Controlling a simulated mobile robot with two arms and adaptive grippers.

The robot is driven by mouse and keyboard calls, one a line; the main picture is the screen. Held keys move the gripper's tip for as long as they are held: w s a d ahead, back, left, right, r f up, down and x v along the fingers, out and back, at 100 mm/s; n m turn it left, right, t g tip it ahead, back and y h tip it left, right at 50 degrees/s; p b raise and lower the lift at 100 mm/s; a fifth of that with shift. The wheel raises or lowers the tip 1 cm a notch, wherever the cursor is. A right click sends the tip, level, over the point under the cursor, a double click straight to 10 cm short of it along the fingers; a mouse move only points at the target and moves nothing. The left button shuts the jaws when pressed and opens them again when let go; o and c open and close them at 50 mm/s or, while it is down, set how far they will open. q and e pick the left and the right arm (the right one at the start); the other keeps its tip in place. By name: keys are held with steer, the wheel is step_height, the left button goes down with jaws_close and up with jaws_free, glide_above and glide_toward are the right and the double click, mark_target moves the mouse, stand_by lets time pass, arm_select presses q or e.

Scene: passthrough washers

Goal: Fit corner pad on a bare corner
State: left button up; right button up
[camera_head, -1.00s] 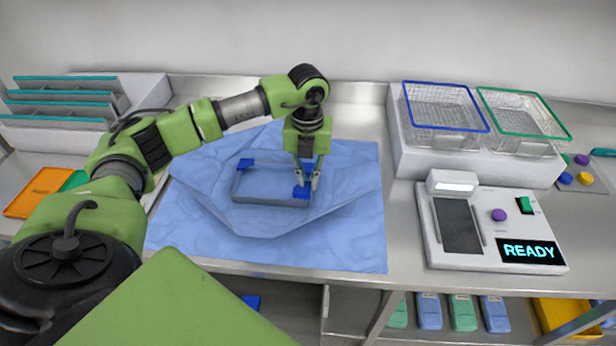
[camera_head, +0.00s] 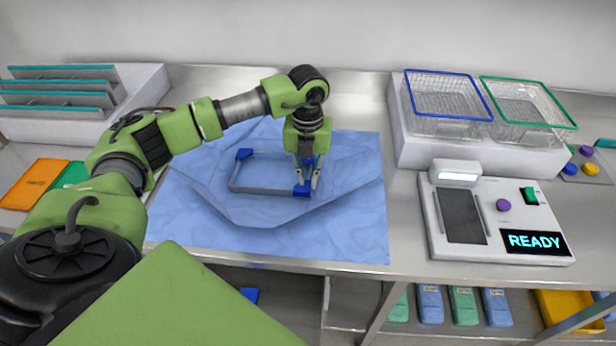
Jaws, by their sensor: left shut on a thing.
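A shallow grey tray (camera_head: 262,191) lies on a blue wrap sheet in the middle of the bench. A blue corner pad (camera_head: 244,154) sits on its back left corner. More blue (camera_head: 308,160) shows between my gripper's fingers near the back right corner, partly hidden. My left gripper (camera_head: 308,184) points down at the tray's right side and is shut on a blue corner pad (camera_head: 302,190) at the front right corner. Whether this pad is seated or just above the rim I cannot tell. The front left corner looks bare. My right gripper is not in view.
The blue wrap (camera_head: 345,225) has free room around the tray. Blue-rimmed (camera_head: 446,98) and green-rimmed (camera_head: 525,105) wire baskets stand at the back right. A device reading READY (camera_head: 500,215) is right of the wrap. A teal-edged rack (camera_head: 60,95) stands left.

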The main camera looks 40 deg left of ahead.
arm_select(q)
steer(key=o, duration=0.8)
steer(key=shift+o, duration=0.2)
step_height(320, 180, up, 12)
